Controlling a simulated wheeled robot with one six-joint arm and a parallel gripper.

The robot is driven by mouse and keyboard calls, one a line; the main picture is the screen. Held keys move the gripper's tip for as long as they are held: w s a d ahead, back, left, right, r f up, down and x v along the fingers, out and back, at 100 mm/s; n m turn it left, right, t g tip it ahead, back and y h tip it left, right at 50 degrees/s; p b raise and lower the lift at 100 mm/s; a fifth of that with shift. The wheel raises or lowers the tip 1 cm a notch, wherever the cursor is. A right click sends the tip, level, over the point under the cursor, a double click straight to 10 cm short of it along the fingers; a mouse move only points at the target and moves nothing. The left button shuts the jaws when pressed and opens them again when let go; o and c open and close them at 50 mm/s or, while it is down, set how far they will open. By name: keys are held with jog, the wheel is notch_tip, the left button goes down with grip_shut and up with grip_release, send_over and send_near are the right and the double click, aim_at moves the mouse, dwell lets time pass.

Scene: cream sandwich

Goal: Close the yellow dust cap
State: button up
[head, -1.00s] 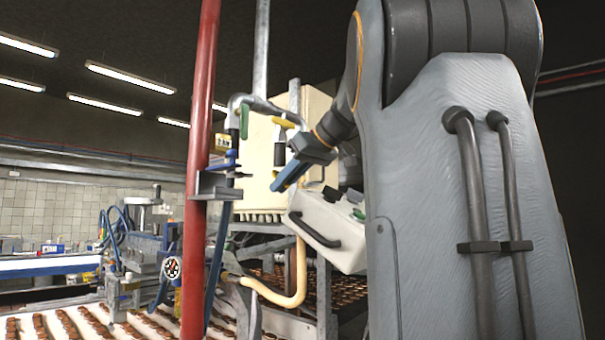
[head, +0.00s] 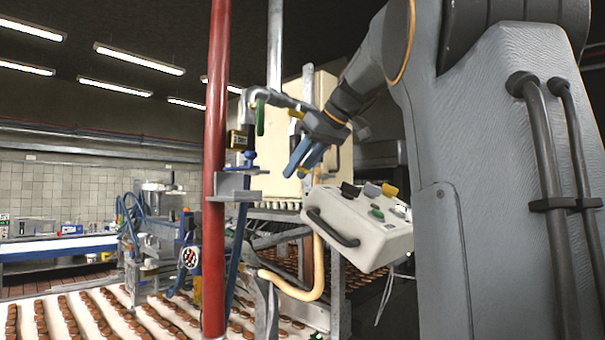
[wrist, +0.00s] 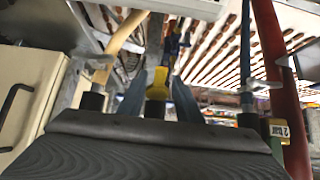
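The yellow dust cap (wrist: 157,82) shows in the wrist view above a black fitting, between my two blue fingers. In the head view only a small yellow part (head: 296,114) shows on the bent pipe, just behind my gripper's body; the rest is hidden. My gripper (head: 302,165) is in front of the hanging fittings, with its fingers pointing down and left. It also shows in the wrist view (wrist: 157,100), with a finger on each side of the cap. The fingers are apart and hold nothing. I cannot tell whether they touch the cap.
A red post (head: 216,170) stands left of my gripper, with a grey bracket (head: 236,190). A green-handled fitting (head: 260,117) hangs beside the cap. A white control box (head: 358,228) with a black handle is below right. A conveyor with brown sandwiches (head: 90,315) runs below.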

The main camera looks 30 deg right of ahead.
jog(key=shift+a+f, duration=0.1)
jog(key=shift+f, duration=0.2)
jog(key=shift+s+d, duration=0.15)
jog(key=shift+d, duration=0.15)
jog(key=b+v, duration=0.1)
jog(key=v, duration=0.6)
jog(key=shift+r+b, duration=0.4)
jog(key=shift+s+f, duration=0.1)
